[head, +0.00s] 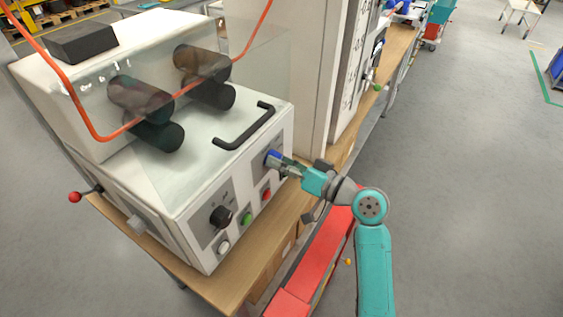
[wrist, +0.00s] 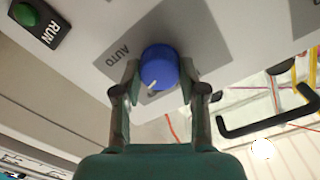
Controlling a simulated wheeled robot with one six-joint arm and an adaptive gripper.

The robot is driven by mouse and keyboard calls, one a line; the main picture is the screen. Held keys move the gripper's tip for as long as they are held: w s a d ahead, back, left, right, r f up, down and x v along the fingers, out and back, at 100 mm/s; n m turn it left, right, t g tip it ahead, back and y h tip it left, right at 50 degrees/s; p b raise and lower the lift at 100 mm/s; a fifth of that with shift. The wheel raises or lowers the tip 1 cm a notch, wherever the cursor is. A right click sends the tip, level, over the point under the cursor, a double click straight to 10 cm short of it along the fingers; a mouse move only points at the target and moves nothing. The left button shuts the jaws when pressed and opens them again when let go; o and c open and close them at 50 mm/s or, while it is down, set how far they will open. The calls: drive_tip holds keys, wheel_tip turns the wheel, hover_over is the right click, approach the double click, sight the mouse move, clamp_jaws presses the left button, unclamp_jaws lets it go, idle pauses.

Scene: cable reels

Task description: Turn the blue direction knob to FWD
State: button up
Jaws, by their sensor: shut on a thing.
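The blue direction knob (wrist: 160,68) is on the front panel of the white machine. In the wrist view it sits between the two fingers of my gripper (wrist: 159,92), which are shut on its sides. A white pointer line shows at the knob's lower left edge. The word AUTO is printed beside the knob; no FWD label is readable. In the head view the knob (head: 273,157) is at the panel's upper right, and my gripper (head: 281,163) reaches it from the right, hiding part of the label around it.
A black handle (head: 245,126) is above the panel. A black knob (head: 220,216), a green button (head: 246,218), a red button (head: 266,194) and a white button (head: 223,246) are on the same panel. A tall white cabinet (head: 290,60) stands behind.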

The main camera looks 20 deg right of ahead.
drive_tip(key=shift+m, duration=1.5)
drive_tip(key=o, duration=1.1)
drive_tip(key=shift+o, duration=0.2)
drive_tip(key=v, duration=1.2)
